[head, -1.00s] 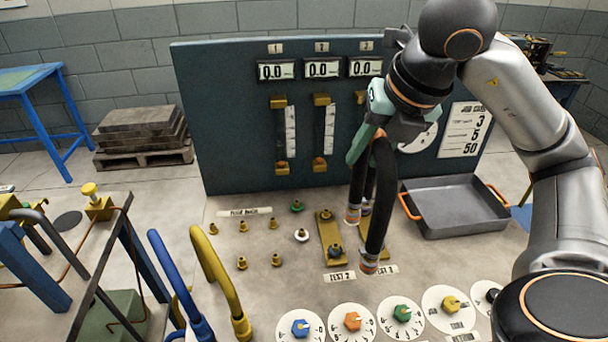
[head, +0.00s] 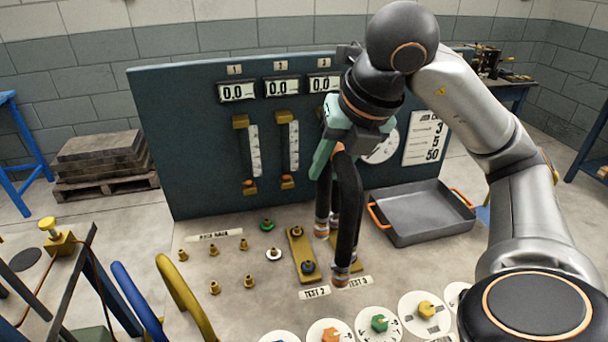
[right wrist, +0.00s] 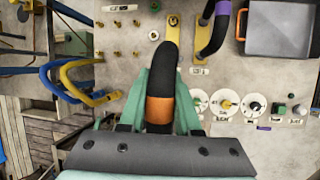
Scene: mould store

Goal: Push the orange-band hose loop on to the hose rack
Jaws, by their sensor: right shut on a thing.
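My right gripper (head: 334,150), with green fingers, is shut on a black hose loop (head: 348,205). The right wrist view shows an orange band (right wrist: 159,110) on the hose between the fingers. In the head view the loop hangs downward, its banded ends over the bench near the TEST 2 and TEST 3 labels; I cannot tell whether they touch anything. I cannot pick out the hose rack with certainty. My left gripper is out of view.
Blue (head: 135,300) and yellow (head: 187,300) tube loops stand at lower left. A grey tray (head: 420,212) with orange handles lies right of the gripper. A gauge board (head: 190,150) stands behind. A purple-banded hose (right wrist: 214,38) shows in the right wrist view. Small brass fittings dot the bench.

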